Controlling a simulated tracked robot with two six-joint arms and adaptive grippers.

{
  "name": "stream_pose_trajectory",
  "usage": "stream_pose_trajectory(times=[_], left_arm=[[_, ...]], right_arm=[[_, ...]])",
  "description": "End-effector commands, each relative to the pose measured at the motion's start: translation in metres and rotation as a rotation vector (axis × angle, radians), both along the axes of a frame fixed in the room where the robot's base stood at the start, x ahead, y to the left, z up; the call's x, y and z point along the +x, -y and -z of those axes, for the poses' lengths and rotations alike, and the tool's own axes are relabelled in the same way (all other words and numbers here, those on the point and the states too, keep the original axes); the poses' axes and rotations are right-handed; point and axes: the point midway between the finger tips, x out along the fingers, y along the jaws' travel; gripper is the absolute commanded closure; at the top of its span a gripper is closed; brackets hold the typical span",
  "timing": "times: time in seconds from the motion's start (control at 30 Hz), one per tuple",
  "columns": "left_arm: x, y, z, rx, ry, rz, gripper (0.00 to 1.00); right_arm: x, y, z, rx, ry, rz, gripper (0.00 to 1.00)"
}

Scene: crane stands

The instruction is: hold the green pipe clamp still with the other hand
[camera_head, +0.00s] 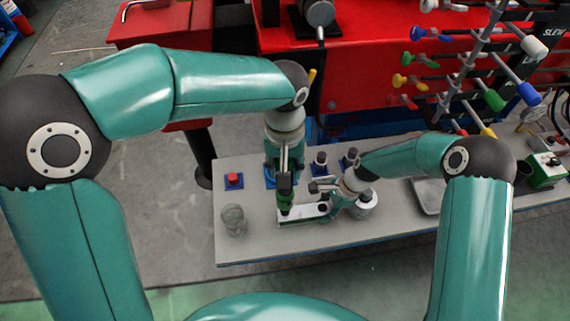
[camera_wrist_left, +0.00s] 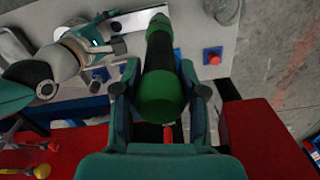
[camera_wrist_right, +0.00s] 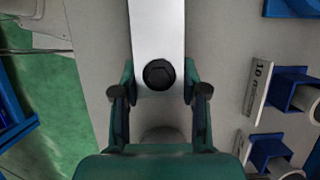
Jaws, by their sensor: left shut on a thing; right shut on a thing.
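My left gripper (camera_wrist_left: 160,92) is shut on a green and black cylindrical tool (camera_wrist_left: 160,95). In the head view this tool (camera_head: 285,194) points down at the left end of a pale flat bar (camera_head: 300,214) on the bench. My right gripper (camera_wrist_right: 160,92) is shut at a pale bar with a dark hex bolt (camera_wrist_right: 159,74), its fingers on either side. In the head view the right gripper (camera_head: 322,193) reaches in from the right, close to the tool. I cannot tell a separate green pipe clamp from the tool's green lower end; its contact with the bar is unclear.
The grey bench (camera_head: 245,250) also holds a red button on a blue base (camera_head: 233,180), a clear jar (camera_head: 233,219) and dark-topped posts on blue bases (camera_head: 320,162). A shallow tray (camera_head: 427,196) lies right. A red machine with coloured levers (camera_head: 425,60) stands behind.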

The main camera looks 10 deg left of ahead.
Motion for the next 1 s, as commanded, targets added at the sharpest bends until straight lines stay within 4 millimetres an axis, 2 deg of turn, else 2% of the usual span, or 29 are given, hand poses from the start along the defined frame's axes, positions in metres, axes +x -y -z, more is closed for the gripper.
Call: stream_pose_trajectory(times=[0.5, 1.0], left_arm=[[0.0005, 0.0002, 0.0089, -0.001, 0.002, 0.0, 1.0], [0.0006, 0.0002, 0.0095, -0.002, 0.003, -0.001, 1.0]], right_arm=[[0.0002, -0.0001, -0.0004, 0.0, 0.0, 0.001, 1.0], [0.0001, 0.0, -0.0004, 0.0, 0.0, 0.001, 1.0]])
